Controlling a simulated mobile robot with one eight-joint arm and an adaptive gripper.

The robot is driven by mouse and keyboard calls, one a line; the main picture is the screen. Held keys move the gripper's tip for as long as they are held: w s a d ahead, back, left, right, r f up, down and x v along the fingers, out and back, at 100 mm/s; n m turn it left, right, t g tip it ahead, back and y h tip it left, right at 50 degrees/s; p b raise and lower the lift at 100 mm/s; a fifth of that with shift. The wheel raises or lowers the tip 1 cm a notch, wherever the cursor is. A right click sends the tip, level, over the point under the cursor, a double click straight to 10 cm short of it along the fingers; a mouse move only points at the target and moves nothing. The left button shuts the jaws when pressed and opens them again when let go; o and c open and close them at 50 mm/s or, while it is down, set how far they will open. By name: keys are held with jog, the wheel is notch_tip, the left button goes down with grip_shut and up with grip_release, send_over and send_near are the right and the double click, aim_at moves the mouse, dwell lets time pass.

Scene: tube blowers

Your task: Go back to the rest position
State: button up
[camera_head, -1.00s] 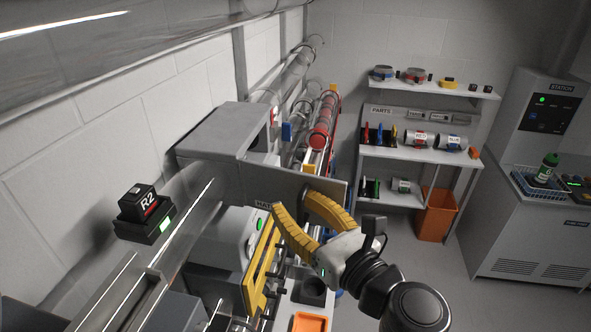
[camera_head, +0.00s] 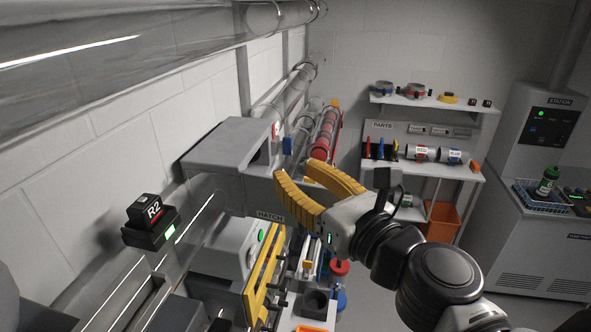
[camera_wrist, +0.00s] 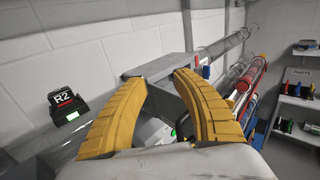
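My gripper (camera_head: 292,180) has two curved yellow fingers. In the head view it is raised in front of the grey hatch box (camera_head: 232,150), above the bench. In the wrist view the fingers (camera_wrist: 160,80) stand well apart with nothing between them, and the hatch box (camera_wrist: 160,66) shows beyond the gap. The gripper is open and empty. My arm reaches in from the lower right of the head view and hides part of the parts shelf.
A black R2 unit (camera_head: 150,222) with a green light sits at left. Clear tubes (camera_head: 160,40) run along the wall. The parts shelf (camera_head: 440,165), an orange bin (camera_head: 443,222) and the station cabinet (camera_head: 540,240) stand at right. A yellow frame (camera_head: 264,270) is below the gripper.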

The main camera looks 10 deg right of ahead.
notch_tip(320, 180, down, 11)
jog(key=s+n+g, duration=0.3)
jog(key=n+g, duration=0.3)
jog(key=n, duration=1.2)
jog(key=s+d+f+n+g+h, duration=0.4)
jog(key=d+f+n+h, duration=0.3)
jog(key=d+f+n, duration=0.5)
notch_tip(320, 180, down, 31)
jog(key=a+n+b, duration=0.1)
jog(key=b, duration=3.3)
jog(key=shift+a+f+t+b, duration=0.2)
jog(key=shift+a+t+b, duration=0.05)
jog(key=shift+t+b, duration=0.05)
